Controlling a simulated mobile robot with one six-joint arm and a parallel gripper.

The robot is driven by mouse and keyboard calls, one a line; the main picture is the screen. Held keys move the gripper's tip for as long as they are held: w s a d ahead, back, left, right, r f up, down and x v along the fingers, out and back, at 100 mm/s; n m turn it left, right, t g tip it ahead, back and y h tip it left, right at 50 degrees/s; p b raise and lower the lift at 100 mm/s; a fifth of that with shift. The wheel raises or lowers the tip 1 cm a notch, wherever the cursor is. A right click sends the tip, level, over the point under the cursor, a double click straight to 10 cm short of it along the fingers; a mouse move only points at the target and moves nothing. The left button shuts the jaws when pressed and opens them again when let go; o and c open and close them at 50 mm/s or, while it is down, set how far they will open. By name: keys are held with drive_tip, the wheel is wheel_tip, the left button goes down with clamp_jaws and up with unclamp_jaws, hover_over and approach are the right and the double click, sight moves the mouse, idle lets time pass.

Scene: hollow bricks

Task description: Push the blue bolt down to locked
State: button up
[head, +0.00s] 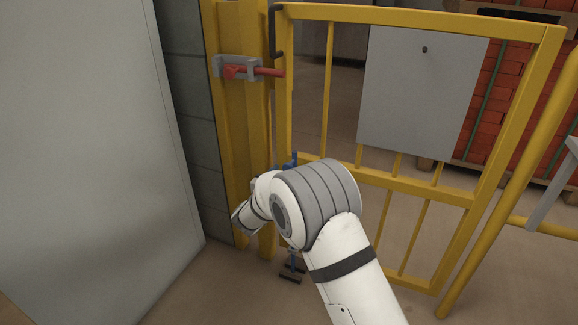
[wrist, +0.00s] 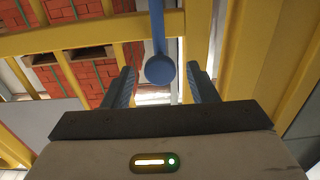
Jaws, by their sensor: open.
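The blue bolt (wrist: 158,30) shows in the wrist view as a blue rod with a round knob (wrist: 160,69) facing me. In the head view the blue bolt (head: 287,160) shows only in part, above and below my arm, on the gate's latch side; the arm hides its middle. My gripper (wrist: 162,72) is open, with one dark finger on each side of the knob. A gap shows between the knob and each finger, and I see no contact. How far the knob is from the fingers in depth is hard to tell. In the head view my arm hides the gripper.
The yellow gate (head: 418,180) stands beside a yellow post (head: 240,130) and carries a grey panel (head: 420,90). A red bolt (head: 258,71) sits in a grey bracket on the post. A grey panel (head: 90,150) closes the left side. Stacked red bricks (head: 510,90) stand behind the gate.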

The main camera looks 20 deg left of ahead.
drive_tip(key=shift+s+a, duration=0.15)
drive_tip(key=shift+s, duration=1.45)
drive_tip(key=shift+r+p, duration=0.1)
drive_tip(key=shift+p, duration=0.2)
drive_tip(key=d+r+m+g+h+p, duration=0.1)
drive_tip(key=d+r+g+h+p, duration=0.2)
drive_tip(key=d+r, duration=0.5)
drive_tip(key=d+r+m+g+h+p, duration=0.1)
drive_tip(key=d+r+g+h+p, duration=0.15)
drive_tip(key=d+r+p, duration=0.6)
drive_tip(key=s+d+r+g+h+p, duration=0.1)
drive_tip(key=s+d+r+g+p, duration=0.15)
drive_tip(key=d, duration=0.65)
drive_tip(key=s+d+r+g+h+p, duration=0.1)
drive_tip(key=s+d+r+g+p, duration=0.2)
drive_tip(key=d, duration=0.6)
drive_tip(key=s+d+r+g+y+p, duration=0.2)
drive_tip(key=s+d+r+g+p, duration=0.2)
drive_tip(key=s+d+r+p, duration=0.6)
drive_tip(key=s+r+n+y+p, duration=0.1)
drive_tip(key=s+r+y+p, duration=0.2)
drive_tip(key=s, duration=0.5)
drive_tip(key=s+a+r+n+y+p, duration=0.1)
drive_tip(key=s+r+y+p, duration=0.2)
drive_tip(key=s+r, duration=0.3)
drive_tip(key=shift+s+a+r+n+y+p, duration=0.35)
drive_tip(key=shift+s+p, duration=0.35)
drive_tip(key=shift+s, duration=0.5)
